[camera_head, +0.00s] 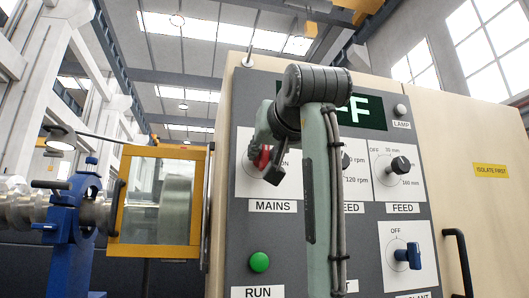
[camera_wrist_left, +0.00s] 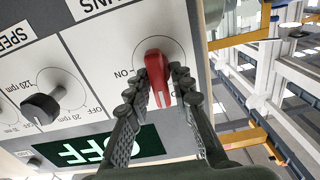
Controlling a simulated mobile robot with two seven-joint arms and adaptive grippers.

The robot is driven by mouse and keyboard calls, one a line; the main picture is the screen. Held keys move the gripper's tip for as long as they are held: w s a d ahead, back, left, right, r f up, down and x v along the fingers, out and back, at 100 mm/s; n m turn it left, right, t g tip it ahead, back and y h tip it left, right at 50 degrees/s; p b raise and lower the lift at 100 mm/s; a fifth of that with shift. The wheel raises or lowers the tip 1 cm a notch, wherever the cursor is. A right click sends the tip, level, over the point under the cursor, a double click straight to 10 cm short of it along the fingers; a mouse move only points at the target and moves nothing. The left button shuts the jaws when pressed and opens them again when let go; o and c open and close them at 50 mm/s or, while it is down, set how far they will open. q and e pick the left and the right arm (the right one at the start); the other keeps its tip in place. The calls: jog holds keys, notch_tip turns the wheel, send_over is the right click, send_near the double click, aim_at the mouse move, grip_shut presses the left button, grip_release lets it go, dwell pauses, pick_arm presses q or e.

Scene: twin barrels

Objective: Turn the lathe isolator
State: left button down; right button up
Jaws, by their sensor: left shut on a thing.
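The lathe isolator is a red handle (camera_head: 263,156) on the MAINS plate (camera_head: 247,185) at the upper left of the grey control panel. My left gripper (camera_head: 267,170) is at this handle, and my arm hides part of it in the head view. In the left wrist view the red handle (camera_wrist_left: 157,72) stands between the two fingers of my left gripper (camera_wrist_left: 160,78), which is shut on it. An ON mark (camera_wrist_left: 125,73) shows beside the handle. The green-lettered display (camera_wrist_left: 95,149) reads OFF. My right gripper is in neither view.
A FEED knob (camera_head: 400,164), a blue coolant knob (camera_head: 409,255) and a green RUN button (camera_head: 260,262) are on the panel. The speed knob (camera_wrist_left: 42,107) is near my gripper. A yellow-framed guard (camera_head: 158,200) stands left of the panel.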

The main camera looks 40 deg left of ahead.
pick_arm(q)
jog(key=m, duration=0.4)
jog(key=shift+d+m, duration=0.1)
jog(key=shift+m, duration=0.2)
jog(key=m, duration=0.3)
jog(key=shift+w+f+m, duration=0.1)
jog(key=shift+m, duration=0.2)
jog(key=m, duration=0.4)
jog(key=shift+f+m+b, duration=0.1)
jog(key=shift+m+b, duration=0.2)
jog(key=shift+b, duration=0.05)
jog(key=m, duration=0.3)
jog(key=shift+w+f, duration=0.1)
jog(key=shift+d+m, duration=0.1)
jog(key=shift+m, duration=0.7)
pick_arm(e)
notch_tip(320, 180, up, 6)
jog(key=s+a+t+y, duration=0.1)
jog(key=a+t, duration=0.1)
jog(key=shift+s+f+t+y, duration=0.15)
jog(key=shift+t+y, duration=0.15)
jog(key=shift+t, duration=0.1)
pick_arm(q)
jog(key=c, duration=1.5)
grip_release()
jog(key=shift+c, duration=0.2)
